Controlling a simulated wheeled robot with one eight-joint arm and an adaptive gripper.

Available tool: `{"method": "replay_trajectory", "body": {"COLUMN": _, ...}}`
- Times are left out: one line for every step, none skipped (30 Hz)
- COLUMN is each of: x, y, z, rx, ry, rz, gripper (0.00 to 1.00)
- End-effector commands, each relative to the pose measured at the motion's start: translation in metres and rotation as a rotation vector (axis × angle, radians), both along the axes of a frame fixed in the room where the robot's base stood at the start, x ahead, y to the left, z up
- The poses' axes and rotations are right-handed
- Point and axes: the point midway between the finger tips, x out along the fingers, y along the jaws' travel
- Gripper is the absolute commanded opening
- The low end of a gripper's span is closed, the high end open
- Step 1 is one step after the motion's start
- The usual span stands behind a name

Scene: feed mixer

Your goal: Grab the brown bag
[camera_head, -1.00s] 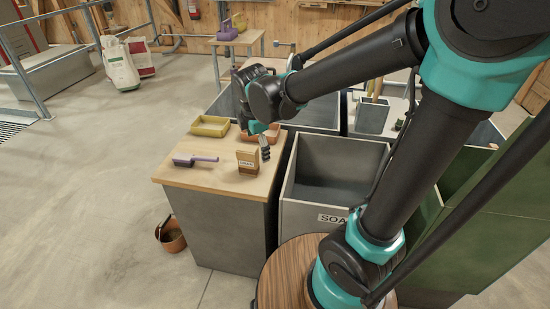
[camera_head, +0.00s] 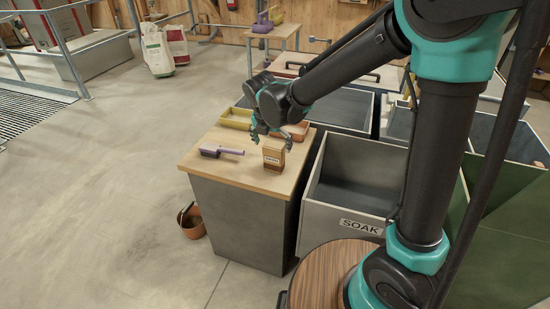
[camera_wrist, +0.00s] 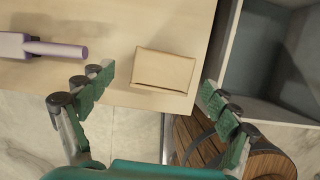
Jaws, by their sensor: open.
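The brown bag (camera_head: 273,153) stands upright on the wooden top of the grey counter, near its front right edge, with a pale label on its front. In the wrist view the bag's top (camera_wrist: 164,72) shows between and beyond the two spread fingers. My gripper (camera_head: 283,134) is open and hangs just above and behind the bag in the head view. In the wrist view my gripper (camera_wrist: 155,88) has its green-padded fingers wide apart, with nothing between the pads. The fingers look apart from the bag.
A purple-handled scoop (camera_head: 221,151) lies left of the bag. A yellow tray (camera_head: 236,118) and an orange tray (camera_head: 298,131) sit behind. An open grey bin (camera_head: 365,225) marked SOAK stands right of the counter. A terracotta bucket (camera_head: 191,221) is on the floor.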

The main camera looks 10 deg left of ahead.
Motion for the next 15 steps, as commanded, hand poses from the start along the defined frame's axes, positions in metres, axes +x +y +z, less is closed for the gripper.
{"method": "replay_trajectory", "body": {"x": 0.003, "y": -0.001, "z": -0.009, "rx": 0.0, "ry": 0.0, "rz": -0.001, "gripper": 0.89}}
{"method": "replay_trajectory", "body": {"x": 0.004, "y": -0.001, "z": -0.013, "rx": 0.0, "ry": 0.0, "rz": -0.001, "gripper": 0.89}}
{"method": "replay_trajectory", "body": {"x": 0.006, "y": -0.001, "z": -0.018, "rx": 0.001, "ry": 0.0, "rz": -0.002, "gripper": 0.89}}
{"method": "replay_trajectory", "body": {"x": 0.007, "y": -0.001, "z": -0.021, "rx": 0.001, "ry": 0.0, "rz": -0.002, "gripper": 0.89}}
{"method": "replay_trajectory", "body": {"x": 0.007, "y": -0.002, "z": -0.023, "rx": 0.001, "ry": 0.0, "rz": -0.002, "gripper": 0.89}}
{"method": "replay_trajectory", "body": {"x": 0.008, "y": -0.002, "z": -0.026, "rx": 0.001, "ry": 0.0, "rz": -0.002, "gripper": 0.89}}
{"method": "replay_trajectory", "body": {"x": 0.009, "y": -0.002, "z": -0.028, "rx": 0.001, "ry": 0.0, "rz": -0.002, "gripper": 0.89}}
{"method": "replay_trajectory", "body": {"x": 0.009, "y": -0.002, "z": -0.029, "rx": 0.001, "ry": 0.0, "rz": -0.002, "gripper": 0.89}}
{"method": "replay_trajectory", "body": {"x": 0.009, "y": -0.002, "z": -0.03, "rx": 0.001, "ry": 0.0, "rz": -0.002, "gripper": 0.89}}
{"method": "replay_trajectory", "body": {"x": 0.01, "y": -0.002, "z": -0.032, "rx": 0.001, "ry": 0.0, "rz": -0.002, "gripper": 0.89}}
{"method": "replay_trajectory", "body": {"x": 0.01, "y": -0.003, "z": -0.034, "rx": 0.001, "ry": 0.0, "rz": -0.003, "gripper": 0.89}}
{"method": "replay_trajectory", "body": {"x": 0.012, "y": -0.003, "z": -0.038, "rx": 0.001, "ry": 0.0, "rz": -0.003, "gripper": 0.89}}
{"method": "replay_trajectory", "body": {"x": 0.013, "y": -0.003, "z": -0.041, "rx": 0.001, "ry": 0.0, "rz": -0.003, "gripper": 0.89}}
{"method": "replay_trajectory", "body": {"x": 0.014, "y": -0.004, "z": -0.045, "rx": 0.001, "ry": 0.0, "rz": -0.003, "gripper": 0.89}}
{"method": "replay_trajectory", "body": {"x": 0.016, "y": -0.005, "z": -0.051, "rx": 0.001, "ry": 0.0, "rz": -0.003, "gripper": 0.89}}
